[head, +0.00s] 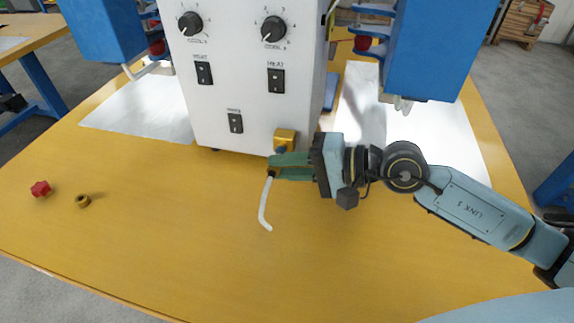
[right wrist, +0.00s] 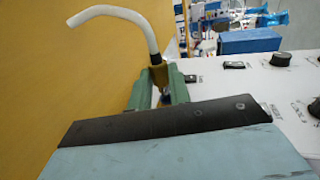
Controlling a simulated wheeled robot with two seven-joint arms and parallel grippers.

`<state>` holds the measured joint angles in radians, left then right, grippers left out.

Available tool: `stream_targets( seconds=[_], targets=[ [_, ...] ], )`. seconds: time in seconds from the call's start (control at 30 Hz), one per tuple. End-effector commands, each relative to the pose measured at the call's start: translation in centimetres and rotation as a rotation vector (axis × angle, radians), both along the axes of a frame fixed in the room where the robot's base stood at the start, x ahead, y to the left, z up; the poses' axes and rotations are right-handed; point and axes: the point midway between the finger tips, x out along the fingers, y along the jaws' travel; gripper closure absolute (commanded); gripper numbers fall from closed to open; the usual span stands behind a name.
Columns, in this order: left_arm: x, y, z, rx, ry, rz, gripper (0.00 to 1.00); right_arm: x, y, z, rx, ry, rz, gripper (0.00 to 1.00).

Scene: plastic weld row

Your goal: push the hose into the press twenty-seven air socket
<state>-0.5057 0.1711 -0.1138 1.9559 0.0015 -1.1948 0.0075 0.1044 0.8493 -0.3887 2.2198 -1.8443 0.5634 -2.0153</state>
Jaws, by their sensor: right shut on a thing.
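The white hose (head: 265,205) hangs from my right gripper (head: 272,168) in the head view, its free end curving down toward the table. My right gripper has green fingers and is shut on the hose's brass-coloured end fitting. In the right wrist view the hose (right wrist: 125,14) arcs up and left from the brass fitting (right wrist: 158,76) between the fingers (right wrist: 157,92). The fingers are at the lower front of the white press box (head: 240,80), beside a yellow block (head: 285,138) with a blue part under it. The socket's opening is hidden, so I cannot tell whether the fitting is in it. My left gripper is not in view.
A red knob-like part (head: 41,188) and a small brass ring (head: 83,201) lie on the yellow table (head: 160,240) at left. Blue press heads (head: 440,45) hang on both sides over white sheets (head: 150,105). The table's front middle is clear.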

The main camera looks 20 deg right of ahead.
Motion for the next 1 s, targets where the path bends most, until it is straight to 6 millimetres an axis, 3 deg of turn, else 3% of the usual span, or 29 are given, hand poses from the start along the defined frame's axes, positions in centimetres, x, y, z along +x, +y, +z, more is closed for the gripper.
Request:
stream_targets(
  seconds=[1.0],
  targets=[
    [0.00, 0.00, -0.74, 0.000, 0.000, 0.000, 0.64, 0.47, -0.31, -0.01, 0.000, 0.000, -0.001, 1.00]
  ],
)
